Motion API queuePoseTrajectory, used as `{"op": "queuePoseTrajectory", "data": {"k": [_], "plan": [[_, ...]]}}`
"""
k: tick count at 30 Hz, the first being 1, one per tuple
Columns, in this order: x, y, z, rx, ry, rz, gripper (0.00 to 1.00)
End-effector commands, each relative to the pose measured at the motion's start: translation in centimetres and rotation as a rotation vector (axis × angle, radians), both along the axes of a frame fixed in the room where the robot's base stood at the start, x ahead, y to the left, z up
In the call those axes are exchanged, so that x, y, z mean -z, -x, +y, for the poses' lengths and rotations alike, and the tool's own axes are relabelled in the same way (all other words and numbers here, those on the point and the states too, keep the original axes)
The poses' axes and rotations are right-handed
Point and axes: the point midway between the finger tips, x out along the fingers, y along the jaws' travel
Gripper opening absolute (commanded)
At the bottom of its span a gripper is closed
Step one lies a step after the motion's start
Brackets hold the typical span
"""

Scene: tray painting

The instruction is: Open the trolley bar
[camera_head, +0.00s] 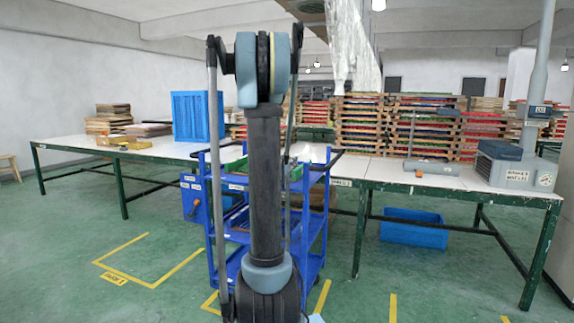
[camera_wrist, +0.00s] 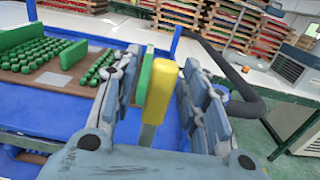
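The blue trolley (camera_head: 318,225) stands in front of the tables, partly hidden behind my arm in the head view. Its blue rim also shows in the wrist view (camera_wrist: 175,40). A yellow upright handle (camera_wrist: 161,88) on a grey metal shank stands between the fingers of my gripper (camera_wrist: 160,95). The fingers are spread apart, with a gap visible on the left of the handle; contact on the right cannot be told. A dark curved bar (camera_wrist: 246,100) runs just right of the fingers. My gripper cannot be made out in the head view.
A board with several green pieces (camera_wrist: 55,62) lies on the trolley. Long tables (camera_head: 420,175) flank it, with a blue crate (camera_head: 197,116) on the left one and a grey box (camera_head: 515,170) on the right. A blue bin (camera_head: 413,228) sits under the right table. Green floor in front is clear.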

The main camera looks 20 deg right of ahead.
Motion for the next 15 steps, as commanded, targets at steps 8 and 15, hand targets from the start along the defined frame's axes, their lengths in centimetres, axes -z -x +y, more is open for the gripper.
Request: {"op": "queuePoseTrajectory", "data": {"k": [8, 15], "plan": [[0.0, 1.0, 1.0, 0.000, 0.000, 0.000, 0.40], [0.1, 3.8, 3.9, -0.003, 0.000, 0.000, 0.40]]}}
